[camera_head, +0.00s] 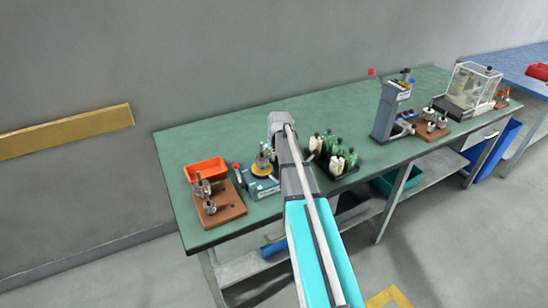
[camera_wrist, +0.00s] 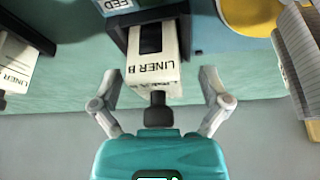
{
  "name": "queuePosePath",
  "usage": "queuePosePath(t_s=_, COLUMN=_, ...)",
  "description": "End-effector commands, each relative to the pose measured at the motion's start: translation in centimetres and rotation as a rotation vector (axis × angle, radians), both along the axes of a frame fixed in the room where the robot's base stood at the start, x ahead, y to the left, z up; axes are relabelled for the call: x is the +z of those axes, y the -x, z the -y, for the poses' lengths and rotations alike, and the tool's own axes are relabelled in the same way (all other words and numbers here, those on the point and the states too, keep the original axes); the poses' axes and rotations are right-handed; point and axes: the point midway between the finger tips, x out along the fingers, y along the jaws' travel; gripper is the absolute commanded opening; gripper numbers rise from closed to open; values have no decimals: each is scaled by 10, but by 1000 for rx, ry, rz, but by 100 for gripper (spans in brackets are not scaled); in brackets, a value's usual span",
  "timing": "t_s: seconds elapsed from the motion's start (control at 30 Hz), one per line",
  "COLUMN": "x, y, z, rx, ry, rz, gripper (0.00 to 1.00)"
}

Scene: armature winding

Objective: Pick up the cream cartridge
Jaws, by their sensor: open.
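In the wrist view, a cream cartridge (camera_wrist: 153,66) marked "LINER B" sits in a dark holder below a "FEED" label. Its black knob (camera_wrist: 158,110) points toward my gripper's teal body. My gripper (camera_wrist: 160,80) is open, with one finger on each side of the cartridge and visible gaps on both sides. In the head view, cream cartridges (camera_head: 337,164) stand among green ones in a black tray (camera_head: 345,175). My arm covers part of the bench there and hides my gripper. I cannot tell which head-view cartridge is the one between the fingers.
Another cartridge marked "LINER" (camera_wrist: 14,62) is at the left of the wrist view. A ribbed pale part (camera_wrist: 300,55) and a yellow disc (camera_wrist: 248,15) are at the right. On the green bench (camera_head: 240,120) stand an orange bin (camera_head: 206,169) and a grey press (camera_head: 388,108).

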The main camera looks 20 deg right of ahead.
Motion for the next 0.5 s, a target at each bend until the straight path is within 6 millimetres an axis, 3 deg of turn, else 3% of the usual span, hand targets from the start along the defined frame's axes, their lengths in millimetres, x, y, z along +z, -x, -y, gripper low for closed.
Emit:
queuePosePath(t_s=0.37, x=0, y=0, z=-1, rx=1, ry=0, rz=0, gripper=96)
queuePosePath(t_s=0.5, x=0, y=0, z=-1, rx=1, ry=0, rz=0, gripper=72)
